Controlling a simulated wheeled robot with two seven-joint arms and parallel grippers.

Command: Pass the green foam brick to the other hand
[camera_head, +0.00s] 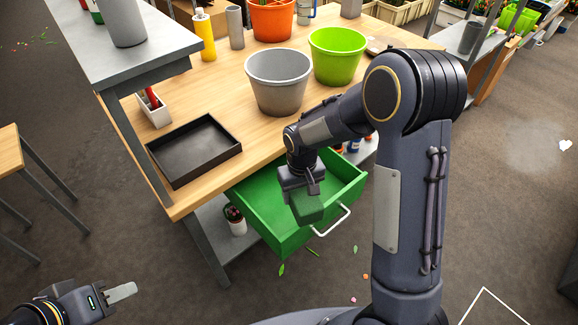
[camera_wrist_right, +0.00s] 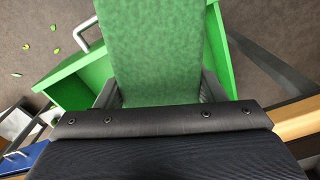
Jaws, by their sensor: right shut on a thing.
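The green foam brick (camera_head: 307,207) is held in my right gripper (camera_head: 303,190), above the open green drawer. In the right wrist view the brick (camera_wrist_right: 152,52) sits between the two dark fingers of the right gripper (camera_wrist_right: 160,95), which are shut on it. My left gripper (camera_head: 122,292) is at the lower left, over the floor and far from the brick. Its fingertips show as one pale piece, so I cannot tell whether it is open or shut.
The green drawer (camera_head: 262,222) is pulled out from the wooden workbench (camera_head: 200,92). A black tray (camera_head: 193,150), a grey pot (camera_head: 278,82) and a lime pot (camera_head: 337,55) stand on the bench.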

